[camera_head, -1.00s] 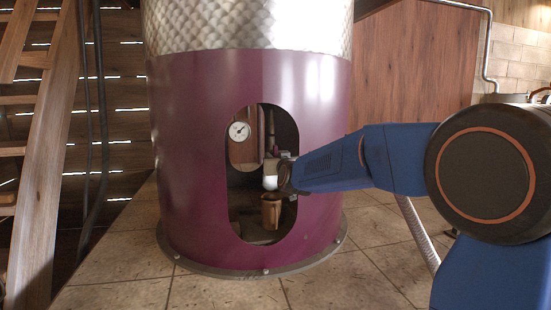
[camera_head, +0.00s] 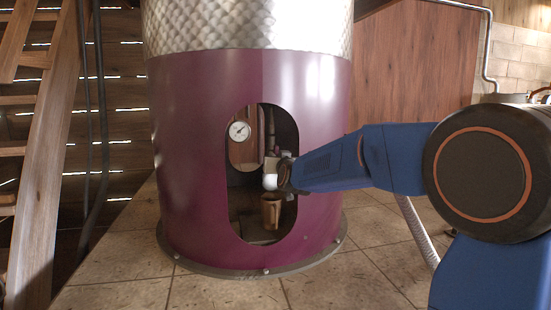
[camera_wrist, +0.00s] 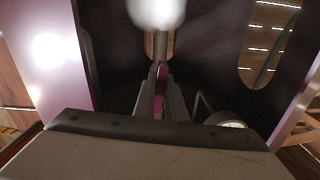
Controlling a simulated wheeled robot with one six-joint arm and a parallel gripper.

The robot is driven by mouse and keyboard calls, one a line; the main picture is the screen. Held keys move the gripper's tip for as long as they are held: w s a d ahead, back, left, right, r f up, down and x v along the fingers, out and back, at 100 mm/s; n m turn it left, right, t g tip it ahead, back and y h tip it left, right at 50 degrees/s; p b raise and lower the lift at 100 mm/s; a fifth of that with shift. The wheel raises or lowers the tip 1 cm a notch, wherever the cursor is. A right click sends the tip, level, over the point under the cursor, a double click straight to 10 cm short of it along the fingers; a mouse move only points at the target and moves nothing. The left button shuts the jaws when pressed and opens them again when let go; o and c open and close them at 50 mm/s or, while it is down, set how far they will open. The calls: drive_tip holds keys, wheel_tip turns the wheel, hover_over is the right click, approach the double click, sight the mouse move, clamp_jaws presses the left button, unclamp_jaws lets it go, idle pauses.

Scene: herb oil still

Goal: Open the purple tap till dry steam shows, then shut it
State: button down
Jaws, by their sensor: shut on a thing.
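My gripper (camera_head: 285,176) reaches from the right into the oval opening of the purple still body (camera_head: 200,150). In the wrist view, its two narrow fingers (camera_wrist: 162,88) are shut on the purple tap (camera_wrist: 162,72), of which only a small magenta part shows between them. A white, soft-edged patch (camera_head: 270,182) shows just left of my gripper. It also shows at the top of the wrist view (camera_wrist: 157,10); I cannot tell for sure whether it is steam or a white outlet. A copper-brown cup (camera_head: 271,211) stands below it.
A round white dial gauge (camera_head: 239,131) sits in the upper left of the opening. The opening's rim is close around my gripper. A ribbed hose (camera_head: 416,233) runs at the right, and wooden stairs (camera_head: 45,150) stand at the left. The tiled floor in front is clear.

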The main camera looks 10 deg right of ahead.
drive_tip(key=m, duration=0.4)
drive_tip(key=shift+a, duration=0.1)
drive_tip(key=m, duration=0.4)
drive_tip(key=shift+m, duration=0.4)
drive_tip(key=m, duration=0.4)
drive_tip(key=shift+r, duration=0.1)
drive_tip(key=shift+m, duration=2.1)
drive_tip(key=c, duration=1.8)
unclamp_jaws()
drive_tip(key=shift+s+r, duration=0.1)
